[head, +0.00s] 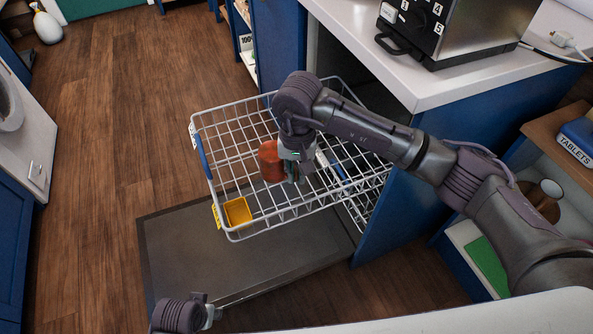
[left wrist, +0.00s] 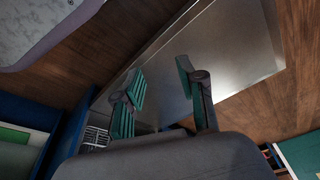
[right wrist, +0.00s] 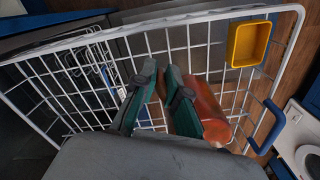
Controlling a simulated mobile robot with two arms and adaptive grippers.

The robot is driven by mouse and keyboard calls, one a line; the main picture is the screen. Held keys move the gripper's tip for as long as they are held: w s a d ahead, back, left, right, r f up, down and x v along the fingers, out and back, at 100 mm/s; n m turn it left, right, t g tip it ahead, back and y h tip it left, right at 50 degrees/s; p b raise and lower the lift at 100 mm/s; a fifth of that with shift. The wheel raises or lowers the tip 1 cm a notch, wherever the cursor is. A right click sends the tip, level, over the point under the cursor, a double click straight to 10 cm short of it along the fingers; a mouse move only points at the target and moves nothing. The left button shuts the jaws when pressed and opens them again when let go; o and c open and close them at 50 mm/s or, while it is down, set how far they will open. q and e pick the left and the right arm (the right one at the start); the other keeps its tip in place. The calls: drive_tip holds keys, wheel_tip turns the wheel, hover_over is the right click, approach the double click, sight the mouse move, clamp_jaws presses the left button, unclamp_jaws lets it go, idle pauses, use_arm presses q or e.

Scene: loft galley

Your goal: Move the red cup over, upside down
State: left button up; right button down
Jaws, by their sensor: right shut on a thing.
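The red cup (head: 269,163) is over the white wire rack (head: 237,236), in its middle part. My right gripper (head: 291,169) is beside the cup on its right and shut on it. The right wrist view shows the cup (right wrist: 207,100) along one finger; I cannot tell whether its wall or a handle is between the fingers. Which way the cup's mouth faces, and whether it touches the rack, I cannot tell. My left gripper (head: 210,316) is low at the bottom edge of the head view. Its fingers (left wrist: 165,95) are apart and empty in the left wrist view.
A yellow tub (head: 238,211) sits at the rack's front left corner. A long white and blue item lies in the rack right of my gripper. The open grey door (head: 180,255) lies below the rack. A white counter (head: 430,92) with a black appliance overhangs behind right.

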sight(297, 181)
wheel_tip(297, 181, down, 2)
drive_tip(key=shift+f+b, duration=0.1)
drive_tip(key=shift+b, duration=0.85)
drive_tip(key=shift+f+b, duration=0.7)
use_arm(q)
drive_tip(key=w+b+v, duration=0.2)
drive_tip(key=v, duration=0.9)
use_arm(e)
drive_tip(key=shift+f, duration=1.2)
drive_tip(key=shift+f+b, duration=0.25)
drive_tip(key=shift+b, duration=0.25)
use_arm(q)
drive_tip(key=w+d+r+t+h, duration=0.1)
drive_tip(key=w+r+t, duration=0.1)
drive_tip(key=w+t, duration=0.2)
drive_tip(key=shift+w+d+r+t+b, duration=0.2)
drive_tip(key=shift+w+d+t+b, duration=0.15)
drive_tip(key=shift+w, duration=0.6)
use_arm(e)
drive_tip(key=shift+f, duration=0.35)
drive_tip(key=c, duration=1.1)
unclamp_jaws()
drive_tip(key=shift+c, duration=0.2)
